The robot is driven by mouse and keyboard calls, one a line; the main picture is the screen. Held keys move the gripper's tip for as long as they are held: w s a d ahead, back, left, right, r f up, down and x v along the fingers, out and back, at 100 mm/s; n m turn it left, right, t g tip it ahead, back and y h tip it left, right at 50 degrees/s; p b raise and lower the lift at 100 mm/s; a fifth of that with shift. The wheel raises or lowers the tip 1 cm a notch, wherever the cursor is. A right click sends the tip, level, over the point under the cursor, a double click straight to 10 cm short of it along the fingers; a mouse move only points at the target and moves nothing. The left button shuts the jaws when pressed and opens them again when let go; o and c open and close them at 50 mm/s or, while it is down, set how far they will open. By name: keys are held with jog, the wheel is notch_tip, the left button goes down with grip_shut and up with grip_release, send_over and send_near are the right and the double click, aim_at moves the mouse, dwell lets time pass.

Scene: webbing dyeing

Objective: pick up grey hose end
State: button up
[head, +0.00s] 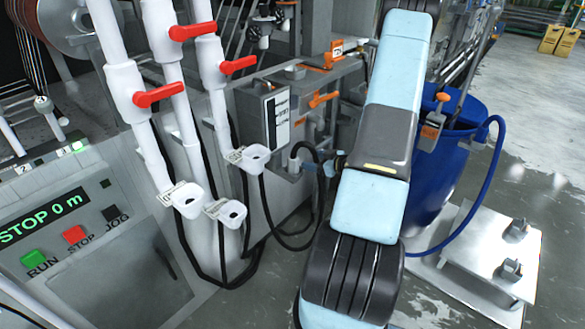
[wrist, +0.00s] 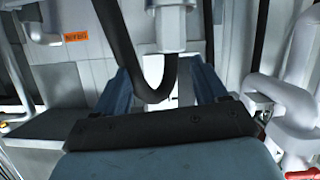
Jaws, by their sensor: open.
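A pale grey hexagonal fitting (wrist: 172,38) shows at the top middle of the wrist view. A black hose (wrist: 118,35) hangs left of it, bends in a U and runs up toward it. This fitting looks like the grey hose end, but I cannot tell for sure. My gripper (wrist: 162,78) is open, its two blue fingers to either side of the hose bend. I cannot tell how far the hose lies beyond the fingertips. In the head view a grey fitting with a black hose loop (head: 297,162) sits on the machine's side, left of my arm, which hides most of my gripper.
White pipes with red valve handles (head: 158,95) and white cups (head: 187,200) stand at left. A control panel (head: 95,232) reads STOP 0 m. A blue drum (head: 432,190) with a blue hose stands right of my arm, near a metal plate (head: 480,250). Floor is free farther right.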

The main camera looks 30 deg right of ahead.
aim_at(289, 161)
notch_tip(289, 161, down, 3)
jog(key=s+t+y, duration=0.1)
jog(key=s+t, duration=0.1)
jog(key=s, duration=0.1)
jog(key=shift+m, duration=0.4)
jog(key=x, duration=1.4)
jog(key=shift+s+a, duration=0.15)
jog(key=shift+a, duration=0.15)
jog(key=c, duration=1.2)
